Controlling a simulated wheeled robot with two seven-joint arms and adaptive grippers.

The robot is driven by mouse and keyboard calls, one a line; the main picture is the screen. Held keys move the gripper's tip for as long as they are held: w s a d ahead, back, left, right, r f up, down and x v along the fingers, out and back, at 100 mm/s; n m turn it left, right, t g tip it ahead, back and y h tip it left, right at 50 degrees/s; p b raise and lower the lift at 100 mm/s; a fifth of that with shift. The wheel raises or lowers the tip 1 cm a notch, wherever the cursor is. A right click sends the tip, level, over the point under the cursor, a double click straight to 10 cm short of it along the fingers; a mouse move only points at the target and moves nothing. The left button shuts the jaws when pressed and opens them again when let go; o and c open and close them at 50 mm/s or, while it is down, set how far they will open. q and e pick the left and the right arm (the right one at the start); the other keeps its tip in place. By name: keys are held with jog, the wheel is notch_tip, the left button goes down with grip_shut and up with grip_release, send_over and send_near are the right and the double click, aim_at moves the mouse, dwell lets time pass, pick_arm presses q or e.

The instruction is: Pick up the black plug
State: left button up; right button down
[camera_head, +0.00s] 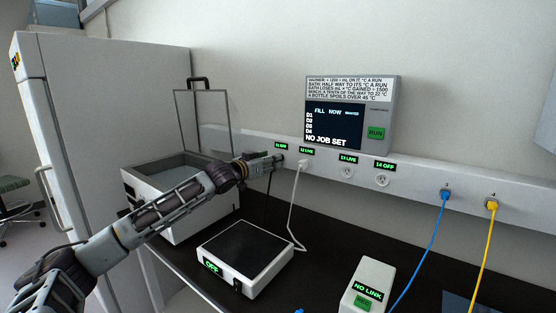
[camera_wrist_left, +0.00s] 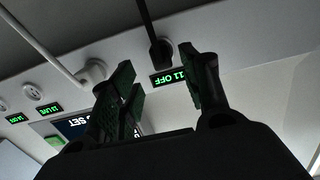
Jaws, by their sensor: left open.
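I cannot tell whether either finger touches the plug. In the head view my left gripper (camera_head: 270,163) is at the wall strip, just below the leftmost label, and hides most of the plug. A dark cable (camera_head: 267,188) hangs below it. My right gripper is not in view.
A white plug (camera_head: 303,164) sits close to the right at "12 LIVE". Sockets 13 and 14 (camera_head: 382,181) are empty. A scale-like box (camera_head: 246,275) reading "OFF" and an open bath (camera_head: 131,187) stand below. A "NO JOB SET" screen (camera_head: 335,125) is above.

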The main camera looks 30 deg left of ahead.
pick_arm(q)
jog(key=w+p, duration=0.1)
jog(key=w, duration=0.3)
jog(key=shift+w+a+r, duration=0.1)
jog(key=shift+r, duration=0.05)
jog(key=shift+w, duration=0.3)
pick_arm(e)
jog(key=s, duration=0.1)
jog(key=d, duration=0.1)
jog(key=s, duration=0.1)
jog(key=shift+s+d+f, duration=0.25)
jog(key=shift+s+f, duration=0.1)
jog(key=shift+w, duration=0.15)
pick_arm(q)
grip_shut()
